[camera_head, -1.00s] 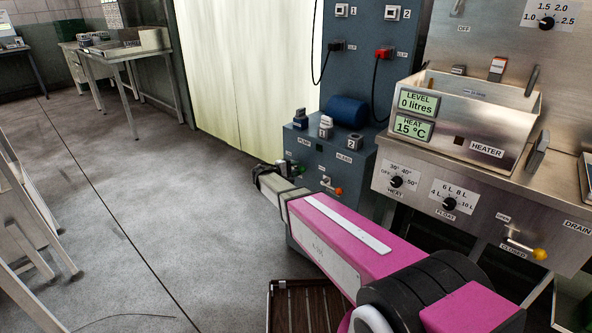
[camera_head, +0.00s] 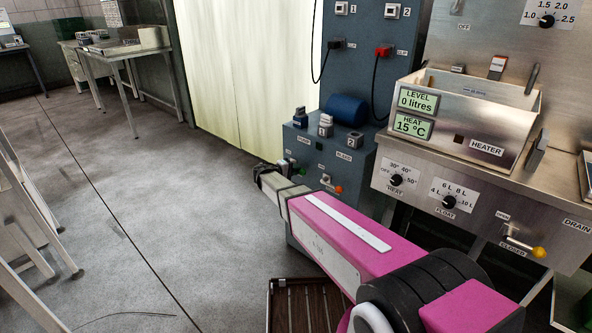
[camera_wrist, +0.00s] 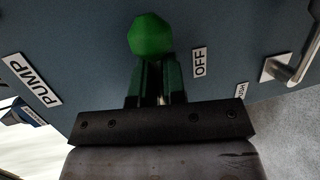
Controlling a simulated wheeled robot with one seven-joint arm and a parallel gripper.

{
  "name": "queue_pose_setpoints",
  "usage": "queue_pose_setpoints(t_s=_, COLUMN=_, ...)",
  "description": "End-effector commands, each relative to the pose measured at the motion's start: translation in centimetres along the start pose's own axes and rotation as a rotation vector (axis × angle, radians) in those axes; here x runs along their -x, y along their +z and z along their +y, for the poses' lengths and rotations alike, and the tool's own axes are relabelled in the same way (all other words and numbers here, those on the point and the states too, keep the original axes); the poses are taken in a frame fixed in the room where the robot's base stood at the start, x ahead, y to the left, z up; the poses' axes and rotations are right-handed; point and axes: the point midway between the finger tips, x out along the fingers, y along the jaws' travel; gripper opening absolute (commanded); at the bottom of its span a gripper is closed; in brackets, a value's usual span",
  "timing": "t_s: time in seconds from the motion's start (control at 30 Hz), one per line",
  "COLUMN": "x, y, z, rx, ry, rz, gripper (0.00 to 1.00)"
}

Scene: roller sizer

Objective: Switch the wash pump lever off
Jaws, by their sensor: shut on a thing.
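The pump lever has a green knob (camera_wrist: 150,36), seen in the wrist view on a blue-grey panel between a PUMP label (camera_wrist: 33,80) and an OFF label (camera_wrist: 199,62). My gripper (camera_wrist: 156,82) is shut on this lever, its dark fingers just below the knob in the picture. The lever's shaft is mostly hidden by the fingers. In the head view my gripper (camera_head: 284,166) reaches the front of the blue-grey cabinet (camera_head: 306,238), and hides much of the lever.
A second lever with an orange knob (camera_head: 338,189) is close to the right of my gripper. The steel heater tank (camera_head: 465,118) and its dial panel (camera_head: 470,205) stand further right. The floor at left is open.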

Motion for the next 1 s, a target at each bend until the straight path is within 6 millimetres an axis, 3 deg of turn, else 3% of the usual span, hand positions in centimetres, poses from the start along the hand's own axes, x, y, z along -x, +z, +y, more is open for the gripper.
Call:
queue_pose_setpoints(t_s=0.13, x=0.0, y=0.0, z=-0.1, rx=-0.006, ry=-0.005, rz=0.001, gripper=0.0)
queue_pose_setpoints(t_s=0.2, x=0.0, y=0.0, z=-0.1, rx=-0.005, ry=-0.006, rz=0.001, gripper=0.31)
queue_pose_setpoints(t_s=0.23, x=0.0, y=0.0, z=-0.1, rx=-0.005, ry=-0.005, rz=0.001, gripper=0.37)
queue_pose_setpoints(t_s=0.63, x=0.8, y=0.0, z=-0.1, rx=-0.002, ry=-0.003, rz=0.001, gripper=0.37)
queue_pose_setpoints(t_s=1.0, x=7.3, y=0.0, z=-0.1, rx=-0.003, ry=-0.003, rz=0.002, gripper=0.37)
